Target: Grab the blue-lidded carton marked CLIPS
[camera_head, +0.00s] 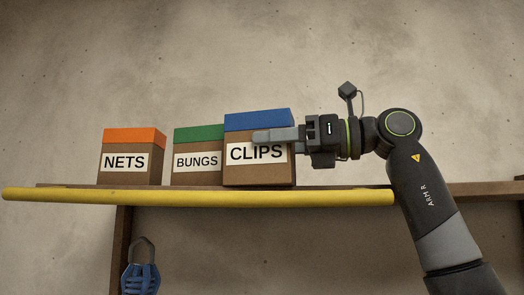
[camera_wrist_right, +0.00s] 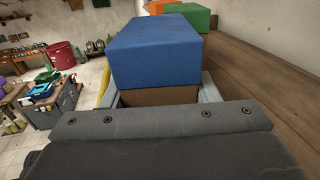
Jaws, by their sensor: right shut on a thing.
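The blue-lidded carton marked CLIPS (camera_head: 258,174) is at the right end of a row of cartons at the shelf (camera_head: 440,190). Its blue lid fills the middle of the right wrist view (camera_wrist_right: 155,50). My right gripper (camera_head: 276,138) comes in from the right and is shut on this carton, one finger across its front just above the label. In the right wrist view a finger shows on each side of the carton. The carton looks upright; I cannot tell whether its base touches the shelf. My left gripper is not in view.
The green-lidded BUNGS carton (camera_head: 198,164) stands close on the left of CLIPS, and the orange-lidded NETS carton (camera_head: 128,165) farther left. A yellow rail (camera_head: 200,196) runs along the shelf front. A blue-handled tool (camera_head: 141,270) hangs below.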

